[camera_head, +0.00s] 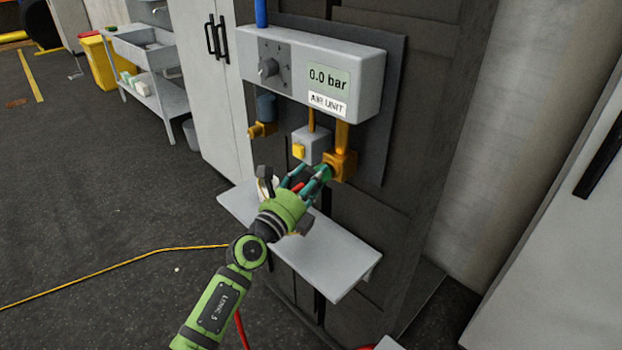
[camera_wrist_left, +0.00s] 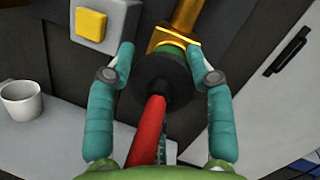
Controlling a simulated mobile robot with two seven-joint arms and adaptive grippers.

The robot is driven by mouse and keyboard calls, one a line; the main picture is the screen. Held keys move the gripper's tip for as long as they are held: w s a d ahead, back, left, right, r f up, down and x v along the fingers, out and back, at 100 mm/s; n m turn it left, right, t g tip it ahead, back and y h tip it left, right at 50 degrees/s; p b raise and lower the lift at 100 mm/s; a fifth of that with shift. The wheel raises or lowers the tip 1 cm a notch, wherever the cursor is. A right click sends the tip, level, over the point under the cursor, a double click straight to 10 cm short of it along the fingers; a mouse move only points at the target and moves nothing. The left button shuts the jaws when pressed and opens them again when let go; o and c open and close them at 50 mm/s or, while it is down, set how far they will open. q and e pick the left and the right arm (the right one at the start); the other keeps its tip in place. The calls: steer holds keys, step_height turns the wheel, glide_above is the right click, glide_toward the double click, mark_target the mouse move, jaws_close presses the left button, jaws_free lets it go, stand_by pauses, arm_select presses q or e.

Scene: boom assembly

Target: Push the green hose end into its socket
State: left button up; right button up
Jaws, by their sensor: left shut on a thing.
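The green hose end shows in the left wrist view as a black collar (camera_wrist_left: 163,84) with a red hose behind it. A green ring shows between the collar and the brass socket (camera_wrist_left: 172,36). The socket (camera_head: 343,166) sits under the air unit, at the right, in the head view. My left gripper (camera_head: 314,174) is shut on the hose end, with a teal finger (camera_wrist_left: 103,115) on each side of it. The hose end lines up with the socket and appears to meet it. I cannot tell how deep it sits. My right gripper is out of view.
The air unit (camera_head: 312,72) reads 0.0 bar. A grey box with a yellow button (camera_head: 299,151) is left of the socket. A grey shelf (camera_head: 338,262) lies below, with a white mug (camera_wrist_left: 21,100) on it. A yellow cable (camera_head: 120,264) crosses the floor.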

arm_select(q)
steer(key=shift+p, duration=0.45)
stand_by(1.4)
steer(key=shift+w+d, duration=0.3)
steer(key=shift+d, duration=0.05)
stand_by(0.4)
steer(key=o, duration=1.2)
steer(key=shift+c, duration=0.2)
steer(key=shift+s+a+f, duration=0.1)
steer(key=shift+s, duration=0.05)
steer(key=v, duration=1.1)
steer(key=shift+s, duration=0.3)
steer(key=shift+a, duration=0.1)
